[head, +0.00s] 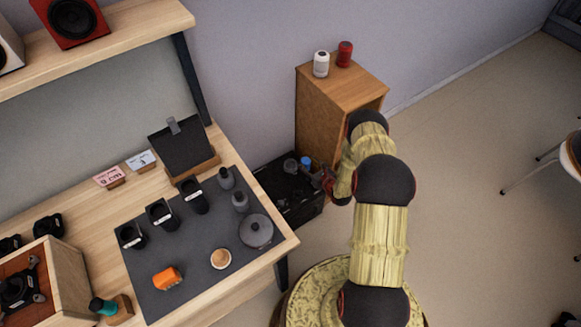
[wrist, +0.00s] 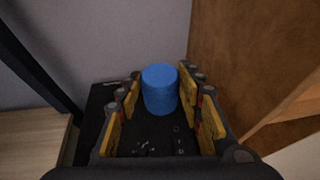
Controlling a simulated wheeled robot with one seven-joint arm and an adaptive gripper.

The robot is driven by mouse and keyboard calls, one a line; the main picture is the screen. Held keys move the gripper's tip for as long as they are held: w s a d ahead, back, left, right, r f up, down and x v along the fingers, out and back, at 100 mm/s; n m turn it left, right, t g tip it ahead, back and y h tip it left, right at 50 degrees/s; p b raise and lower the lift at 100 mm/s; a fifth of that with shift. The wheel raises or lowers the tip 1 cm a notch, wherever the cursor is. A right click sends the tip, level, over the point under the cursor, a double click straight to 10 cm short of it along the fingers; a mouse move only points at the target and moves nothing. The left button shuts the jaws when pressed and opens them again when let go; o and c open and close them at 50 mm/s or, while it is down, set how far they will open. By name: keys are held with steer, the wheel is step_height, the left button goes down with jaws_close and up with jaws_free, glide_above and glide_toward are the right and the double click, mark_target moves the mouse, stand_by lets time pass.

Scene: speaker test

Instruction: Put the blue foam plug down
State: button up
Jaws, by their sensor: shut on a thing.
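The blue foam plug (wrist: 160,90) is a short upright cylinder between the yellow-padded fingers of my gripper (wrist: 158,98) in the wrist view. My gripper is shut on it. In the head view the plug shows as a small blue spot (head: 306,162) at my gripper (head: 308,168), above a black bin (head: 302,213). The bin stands between the table and the wooden cabinet. The plug's underside is hidden, and I cannot tell its height above the bin.
The wooden cabinet (head: 325,112) stands close to the right of my gripper, with a white and a red can on top. The table (head: 225,285) is to the left. Its dark mat (head: 197,258) holds several speaker parts, an orange block and a grey lid, with bare patches between.

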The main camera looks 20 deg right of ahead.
steer(key=shift+s+d+f, duration=0.1)
steer(key=shift+d+f, duration=0.15)
steer(key=shift+f, duration=0.25)
steer(key=shift+s+d+f, duration=0.1)
steer(key=shift+d+f, duration=0.1)
steer(key=shift+f, duration=0.25)
steer(key=shift+w+a+f+b, duration=0.45)
steer(key=shift+w+f+b, duration=0.9)
steer(key=shift+w+f, duration=0.9)
steer(key=shift+w+a+f+b, duration=0.5)
steer(key=shift+w+f+b, duration=0.85)
steer(key=shift+w+f, duration=0.85)
steer(key=shift+w+a+f+b, duration=0.45)
steer(key=shift+w+f+b, duration=0.9)
steer(key=shift+w+f, duration=0.9)
steer(key=shift+r, duration=0.1)
steer(key=shift+f, duration=0.25)
steer(key=o, duration=0.7)
steer(key=shift+w, duration=0.1)
